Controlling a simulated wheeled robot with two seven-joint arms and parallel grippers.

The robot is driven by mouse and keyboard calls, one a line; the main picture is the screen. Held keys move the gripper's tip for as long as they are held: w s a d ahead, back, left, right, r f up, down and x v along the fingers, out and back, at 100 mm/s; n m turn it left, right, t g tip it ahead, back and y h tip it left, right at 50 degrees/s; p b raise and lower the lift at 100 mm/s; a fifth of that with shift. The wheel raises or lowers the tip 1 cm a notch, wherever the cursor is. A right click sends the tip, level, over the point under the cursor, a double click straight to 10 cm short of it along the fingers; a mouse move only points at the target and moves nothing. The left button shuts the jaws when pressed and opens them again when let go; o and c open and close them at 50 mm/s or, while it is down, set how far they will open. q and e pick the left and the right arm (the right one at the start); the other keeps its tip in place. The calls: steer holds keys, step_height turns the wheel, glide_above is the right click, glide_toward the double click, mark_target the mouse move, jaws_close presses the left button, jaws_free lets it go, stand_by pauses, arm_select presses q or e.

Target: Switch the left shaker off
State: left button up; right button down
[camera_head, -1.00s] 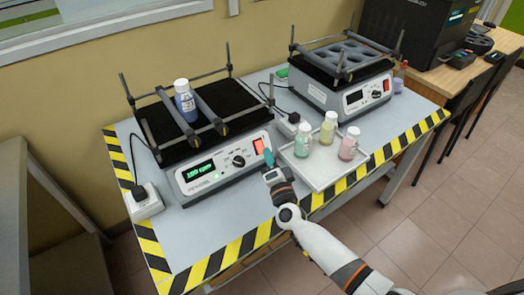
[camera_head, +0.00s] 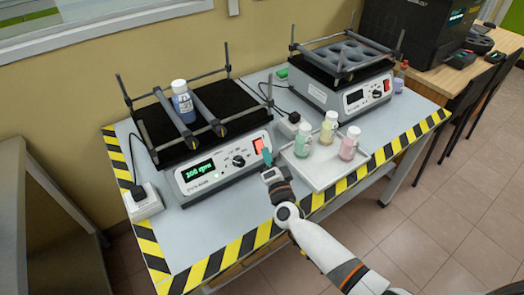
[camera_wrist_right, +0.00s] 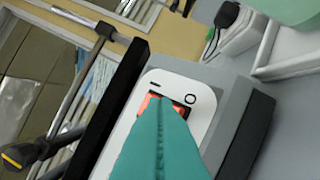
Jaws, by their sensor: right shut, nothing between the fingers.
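The left shaker (camera_head: 222,171) stands on the left of the table, its green display lit and reading what looks like 200 rpm. A bottle with blue contents (camera_head: 183,101) sits between the bars on its black platform. Its red lit rocker switch (camera_head: 258,145) is at the right end of the front panel. My right gripper (camera_head: 266,157) is shut and empty, its teal fingertips at the switch. In the right wrist view the fingertips (camera_wrist_right: 160,110) cover much of the switch (camera_wrist_right: 147,103), between the I and O marks; contact is hard to tell. My left gripper is not in view.
A white tray (camera_head: 313,178) with several small bottles stands just right of my right gripper. A second shaker (camera_head: 345,88) stands behind it. A power socket block (camera_head: 143,203) with a cable is at the left. Striped tape marks the table edge.

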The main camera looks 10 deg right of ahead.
steer(key=shift+w+f, duration=0.1)
steer(key=shift+w, duration=0.1)
stand_by(0.4)
steer(key=shift+s, duration=0.1)
steer(key=shift+s+d+r+p, duration=0.15)
steer(key=shift+s+r+p, duration=0.25)
steer(key=shift+s+p, duration=0.15)
steer(key=s+r+p, duration=0.1)
steer(key=s+p, duration=0.1)
steer(key=s+d+r+p, duration=0.1)
steer(key=r+p, duration=0.1)
steer(key=shift+s+d, duration=0.2)
steer(key=shift+s, duration=0.2)
steer(key=shift+f, duration=0.1)
